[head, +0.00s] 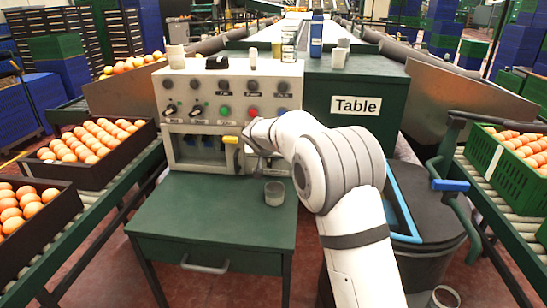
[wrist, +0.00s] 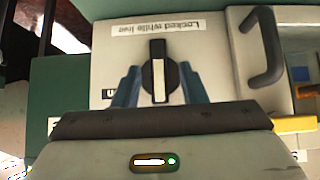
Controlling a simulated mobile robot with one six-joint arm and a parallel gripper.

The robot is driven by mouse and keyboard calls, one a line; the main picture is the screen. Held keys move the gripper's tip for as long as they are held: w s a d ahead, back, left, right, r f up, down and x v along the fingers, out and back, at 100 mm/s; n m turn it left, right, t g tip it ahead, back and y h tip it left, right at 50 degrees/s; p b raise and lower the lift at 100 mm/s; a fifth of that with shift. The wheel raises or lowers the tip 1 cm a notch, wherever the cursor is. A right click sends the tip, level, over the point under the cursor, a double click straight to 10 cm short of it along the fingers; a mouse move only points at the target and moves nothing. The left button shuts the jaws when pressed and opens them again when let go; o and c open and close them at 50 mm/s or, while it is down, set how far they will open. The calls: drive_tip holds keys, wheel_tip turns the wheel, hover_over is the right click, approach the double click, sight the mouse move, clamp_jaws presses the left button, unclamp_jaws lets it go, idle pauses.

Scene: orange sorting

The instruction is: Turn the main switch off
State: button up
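The switch (wrist: 158,75) is a round black knob with a white bar. In the wrist view the bar stands roughly upright in the picture. Above it is an upside-down label (wrist: 168,27) reading "Locked while live"; a smaller label at left is partly hidden. My gripper (wrist: 160,74) is open, with one blue-grey finger on each side of the knob and small gaps visible; whether either finger touches it I cannot tell. In the head view my gripper (head: 252,142) is at the right front of the control panel (head: 180,82), and my arm hides the switch.
A handle (wrist: 264,48) sticks out beside the switch in the wrist view. A yellow part (head: 230,139) is left of my gripper. A grey cup (head: 274,194) stands on the green table (head: 205,215), otherwise clear. Egg or orange trays (head: 95,172) line the left conveyor.

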drive_tip(key=p+v, duration=0.1)
drive_tip(key=v, duration=0.6)
drive_tip(key=shift+s+r, duration=0.3)
